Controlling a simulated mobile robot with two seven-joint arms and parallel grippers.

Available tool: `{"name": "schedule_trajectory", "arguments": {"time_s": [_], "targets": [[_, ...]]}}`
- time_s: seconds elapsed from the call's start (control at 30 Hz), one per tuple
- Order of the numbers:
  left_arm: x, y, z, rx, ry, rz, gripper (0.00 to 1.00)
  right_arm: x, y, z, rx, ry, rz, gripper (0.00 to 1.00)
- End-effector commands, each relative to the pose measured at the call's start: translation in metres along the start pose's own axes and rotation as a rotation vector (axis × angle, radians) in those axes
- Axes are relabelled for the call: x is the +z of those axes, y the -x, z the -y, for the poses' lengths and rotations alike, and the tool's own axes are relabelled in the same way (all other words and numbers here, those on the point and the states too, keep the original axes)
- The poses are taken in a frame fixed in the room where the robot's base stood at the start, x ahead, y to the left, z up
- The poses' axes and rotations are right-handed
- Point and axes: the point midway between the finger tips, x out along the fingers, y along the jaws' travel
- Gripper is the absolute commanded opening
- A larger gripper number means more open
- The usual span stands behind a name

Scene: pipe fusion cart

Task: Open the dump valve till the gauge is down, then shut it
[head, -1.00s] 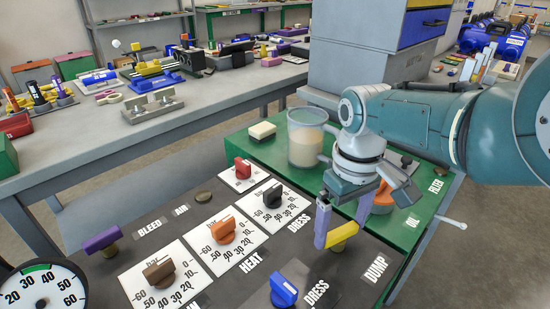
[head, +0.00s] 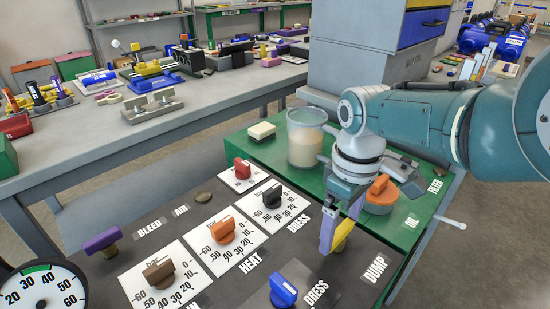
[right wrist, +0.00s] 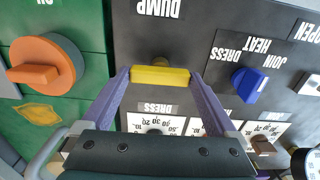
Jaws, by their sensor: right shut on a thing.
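The dump valve's yellow handle (head: 343,236) is on the dark panel beside the DUMP label (head: 375,268). My right gripper (head: 338,238) is shut on this handle. In the right wrist view the yellow handle (right wrist: 160,76) lies across between the two purple fingers, with its stem just beyond it. The pressure gauge (head: 42,285) is cut off at the lower left. Its numbers 20 to 60 and a green band near 30 to 40 show, but I cannot make out a needle reading. My left gripper is out of view.
Nearby on the panel are a blue knob (head: 284,290), a purple handle (head: 101,239) and several dial knobs, such as the orange one (head: 223,231). A beaker (head: 306,140) and an orange knob (head: 380,192) are on the green surface behind.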

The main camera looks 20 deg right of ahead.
Motion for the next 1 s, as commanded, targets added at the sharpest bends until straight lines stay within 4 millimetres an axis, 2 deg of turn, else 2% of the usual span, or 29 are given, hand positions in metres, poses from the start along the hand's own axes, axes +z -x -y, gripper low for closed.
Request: {"name": "schedule_trajectory", "arguments": {"time_s": [0.1,0.13,0.17,0.47,0.57,0.8,1.0], "targets": [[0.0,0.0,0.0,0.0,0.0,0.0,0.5,0.0,0.0,0.0,0.002,0.005,-0.001,0.38],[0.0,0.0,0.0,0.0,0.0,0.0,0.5,0.0,0.0,0.0,0.002,0.005,-0.001,0.97],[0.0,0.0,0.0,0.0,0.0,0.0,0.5,0.0,0.0,0.0,0.002,0.005,-0.001,1.0],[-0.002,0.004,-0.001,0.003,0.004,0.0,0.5,0.0,0.005,0.0,0.001,0.002,-0.001,1.0],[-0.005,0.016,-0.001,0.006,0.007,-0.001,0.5,0.0,0.019,0.0,0.002,0.002,-0.001,1.0],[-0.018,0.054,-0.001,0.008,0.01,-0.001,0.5,0.0,0.068,-0.001,0.003,0.003,-0.002,1.0],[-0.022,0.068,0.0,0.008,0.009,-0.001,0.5,0.0,0.094,-0.001,0.003,0.003,-0.001,1.0]]}}
